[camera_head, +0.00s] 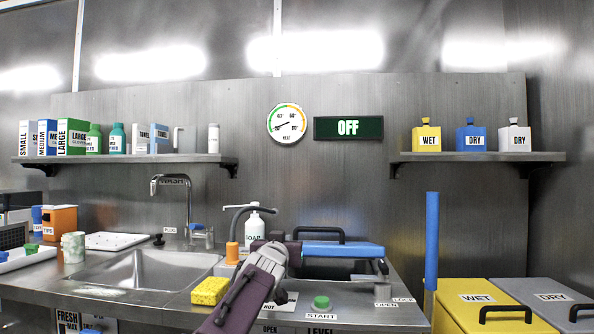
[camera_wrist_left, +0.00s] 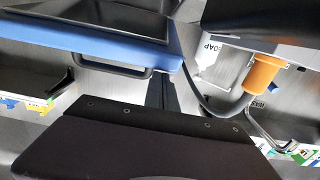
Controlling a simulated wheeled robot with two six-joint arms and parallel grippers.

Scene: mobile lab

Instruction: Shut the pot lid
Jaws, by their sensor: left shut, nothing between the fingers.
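The pot lid (camera_head: 345,250) shows as a slab with a blue front edge and a dark arched handle, right of centre at the back of the counter. Its blue edge (camera_wrist_left: 90,40) and handle also show in the left wrist view. How far the lid stands open is not clear, and the pot under it is mostly hidden. My left gripper (camera_head: 274,250), purple and light grey, is shut and empty, just left of the lid's blue edge. I cannot tell whether it touches the lid. My right gripper is not in view.
A soap bottle (camera_head: 254,231) and an orange-based tube (camera_head: 233,252) stand behind my left gripper. A yellow sponge (camera_head: 209,291) lies beside the sink (camera_head: 165,270). A green START button (camera_head: 321,302) is on the counter front. A blue post (camera_head: 432,240) stands right, by the yellow WET bin (camera_head: 480,310).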

